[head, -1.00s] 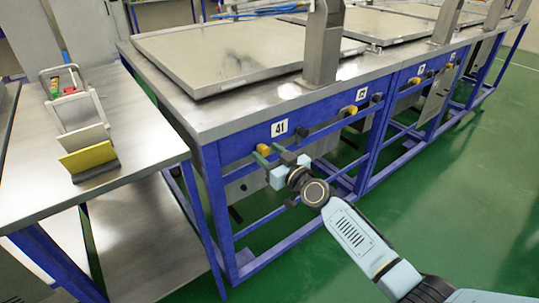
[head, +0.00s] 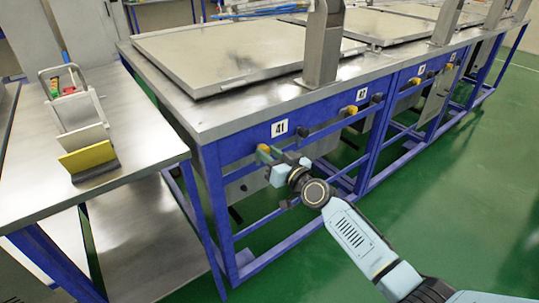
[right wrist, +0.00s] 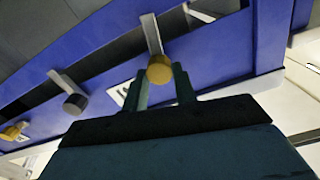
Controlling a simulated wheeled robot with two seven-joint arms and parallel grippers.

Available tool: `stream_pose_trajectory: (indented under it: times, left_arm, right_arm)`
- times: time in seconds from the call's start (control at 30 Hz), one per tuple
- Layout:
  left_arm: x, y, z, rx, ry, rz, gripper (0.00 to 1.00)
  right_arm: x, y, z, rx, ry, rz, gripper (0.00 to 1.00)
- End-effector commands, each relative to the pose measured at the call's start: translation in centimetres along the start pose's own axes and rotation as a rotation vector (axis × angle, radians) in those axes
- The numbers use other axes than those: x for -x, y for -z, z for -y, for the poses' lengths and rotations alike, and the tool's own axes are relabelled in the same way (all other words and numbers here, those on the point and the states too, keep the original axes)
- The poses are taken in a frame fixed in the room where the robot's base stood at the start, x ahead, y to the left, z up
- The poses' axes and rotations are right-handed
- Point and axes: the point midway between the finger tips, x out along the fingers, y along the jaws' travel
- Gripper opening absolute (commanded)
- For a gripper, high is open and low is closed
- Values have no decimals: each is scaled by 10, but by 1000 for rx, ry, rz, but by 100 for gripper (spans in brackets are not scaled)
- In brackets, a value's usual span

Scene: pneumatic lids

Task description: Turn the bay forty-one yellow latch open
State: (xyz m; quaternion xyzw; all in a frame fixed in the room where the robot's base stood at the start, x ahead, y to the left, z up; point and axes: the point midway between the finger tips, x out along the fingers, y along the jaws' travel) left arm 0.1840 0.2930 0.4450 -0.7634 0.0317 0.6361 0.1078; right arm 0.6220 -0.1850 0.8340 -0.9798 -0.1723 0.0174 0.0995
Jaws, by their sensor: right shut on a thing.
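The bay forty-one yellow latch (head: 263,148) sits on the blue front rail, just left of the white 41 label (head: 279,128). In the right wrist view the yellow latch (right wrist: 159,69) shows as a round knob with a grey metal lever rising from it. My right gripper (head: 270,156) is shut on this latch, with one green finger on each side of it in the right wrist view (right wrist: 162,82). The fingers partly hide the latch in the head view. My left gripper is not in view.
A black knob (head: 302,132) is on the same rail, right of the label. Bay 42's yellow latch (head: 350,110) is farther right. A steel side table (head: 130,150) with a yellow-ended holder (head: 88,157) stands left. The green floor (head: 450,190) at right is clear.

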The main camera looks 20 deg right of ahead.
Motion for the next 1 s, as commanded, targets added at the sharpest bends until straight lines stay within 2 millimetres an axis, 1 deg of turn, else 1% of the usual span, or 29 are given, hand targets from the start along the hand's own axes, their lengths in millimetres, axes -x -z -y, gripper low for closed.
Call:
stream_pose_trajectory:
  times: [0.2,0.73,1.0]
  left_arm:
    - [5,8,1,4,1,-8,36]
    - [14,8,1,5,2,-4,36]
    - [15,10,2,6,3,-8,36]
  right_arm:
    - [0,-1,-1,-202,0,1,5]
    - [0,-2,-2,-706,-1,2,5]
    - [0,-2,-2,-962,-1,1,5]
